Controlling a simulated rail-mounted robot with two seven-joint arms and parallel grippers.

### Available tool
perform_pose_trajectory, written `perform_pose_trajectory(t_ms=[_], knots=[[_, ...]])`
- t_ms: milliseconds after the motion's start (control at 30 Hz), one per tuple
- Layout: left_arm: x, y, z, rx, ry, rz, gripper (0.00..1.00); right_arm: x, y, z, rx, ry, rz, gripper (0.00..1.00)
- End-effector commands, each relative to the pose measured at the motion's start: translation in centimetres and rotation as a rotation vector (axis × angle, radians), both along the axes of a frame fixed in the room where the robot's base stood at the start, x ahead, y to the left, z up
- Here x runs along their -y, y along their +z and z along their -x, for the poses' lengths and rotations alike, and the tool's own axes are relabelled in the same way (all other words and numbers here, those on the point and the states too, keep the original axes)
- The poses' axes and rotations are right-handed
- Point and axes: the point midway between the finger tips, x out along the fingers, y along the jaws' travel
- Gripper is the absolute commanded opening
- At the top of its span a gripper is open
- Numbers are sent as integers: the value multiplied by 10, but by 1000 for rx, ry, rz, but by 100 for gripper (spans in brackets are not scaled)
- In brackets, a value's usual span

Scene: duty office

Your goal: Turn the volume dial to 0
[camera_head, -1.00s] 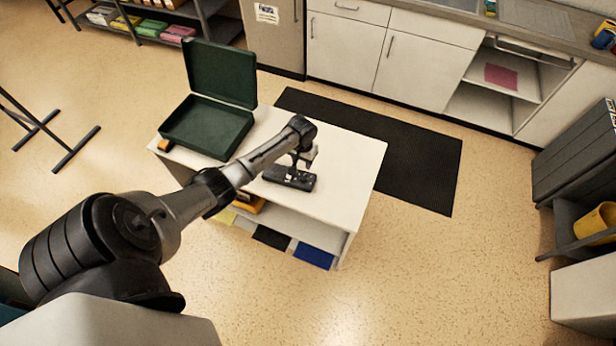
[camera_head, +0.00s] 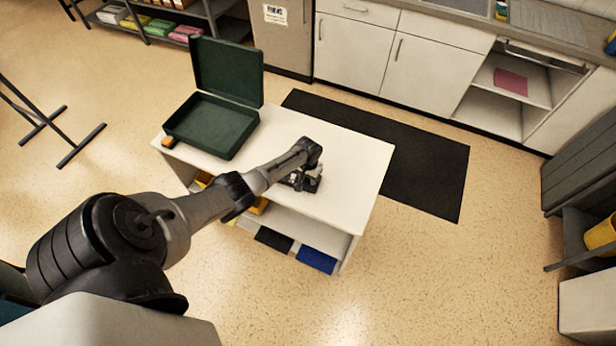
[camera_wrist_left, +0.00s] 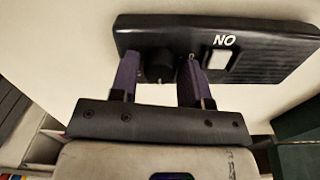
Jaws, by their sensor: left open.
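A dark box-shaped device (camera_head: 313,183) lies on the white table, partly hidden behind my left wrist in the head view. In the left wrist view the device (camera_wrist_left: 275,47) fills the upper part, with a round black dial (camera_wrist_left: 158,66) and a white switch (camera_wrist_left: 218,60) beside an upside-down "ON" label. My left gripper (camera_wrist_left: 160,75) is open. Its two purple-dark fingers stand on either side of the dial, with a visible gap at the left; I cannot tell whether the right finger touches it. In the head view my left gripper (camera_head: 301,182) is over the device. My right gripper is not in view.
The white table (camera_head: 345,165) is bare to the right of the device. An open green case (camera_head: 210,125) stands at its left end, with a small orange item (camera_head: 169,141) beside it. A lower shelf holds folders (camera_head: 316,258). A black mat (camera_head: 425,175) lies behind.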

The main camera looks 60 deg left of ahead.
Motion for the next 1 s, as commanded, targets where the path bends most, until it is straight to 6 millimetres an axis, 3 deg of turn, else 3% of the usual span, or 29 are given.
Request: perform_pose_trajectory(t_ms=[133, 467, 767, 1000], knots=[[0, 0, 0, 0, 0, 0, 41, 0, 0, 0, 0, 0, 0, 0], [0, 0, 0, 0, 0, 0, 9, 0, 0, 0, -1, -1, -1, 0], [0, 2, 0, 1, 44, 2, 8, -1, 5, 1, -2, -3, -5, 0], [1, 3, 0, 0, 204, 2, 8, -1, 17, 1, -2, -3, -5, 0]])
